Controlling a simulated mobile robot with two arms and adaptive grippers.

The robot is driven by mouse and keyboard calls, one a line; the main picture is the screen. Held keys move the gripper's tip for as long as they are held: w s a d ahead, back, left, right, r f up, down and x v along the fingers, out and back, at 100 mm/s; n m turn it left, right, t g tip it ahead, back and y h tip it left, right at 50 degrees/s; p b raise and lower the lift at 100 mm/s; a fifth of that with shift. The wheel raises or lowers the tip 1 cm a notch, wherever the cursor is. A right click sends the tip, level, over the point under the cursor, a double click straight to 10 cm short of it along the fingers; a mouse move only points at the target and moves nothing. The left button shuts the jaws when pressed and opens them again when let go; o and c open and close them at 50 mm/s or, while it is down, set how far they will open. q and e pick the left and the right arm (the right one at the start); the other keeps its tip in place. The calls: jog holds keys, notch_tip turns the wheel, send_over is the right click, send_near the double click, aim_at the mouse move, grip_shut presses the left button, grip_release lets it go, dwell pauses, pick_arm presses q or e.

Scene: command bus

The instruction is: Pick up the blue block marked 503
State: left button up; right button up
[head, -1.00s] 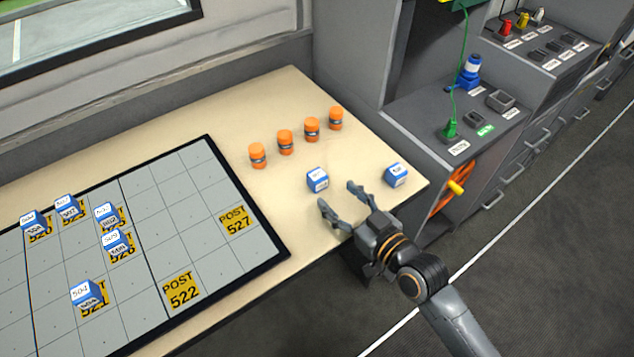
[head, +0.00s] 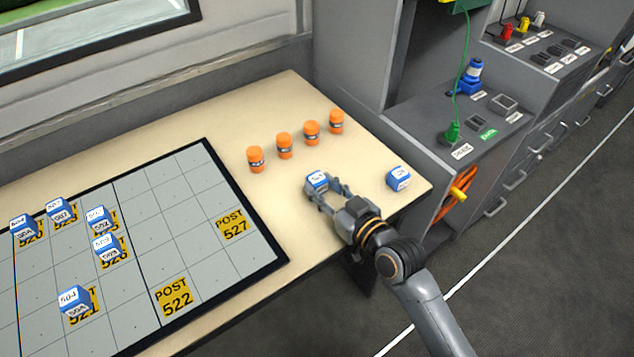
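My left gripper is not in view.
Several orange-capped pieces (head: 284,146) stand in a row behind the block. A black-framed board (head: 190,255) with several blue blocks lies to the left. A grey console (head: 455,130) borders the table at the right. Bare table (head: 220,120) lies behind the board.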

jog(key=c, duration=0.3)
jog(key=shift+s+d+r, duration=0.1)
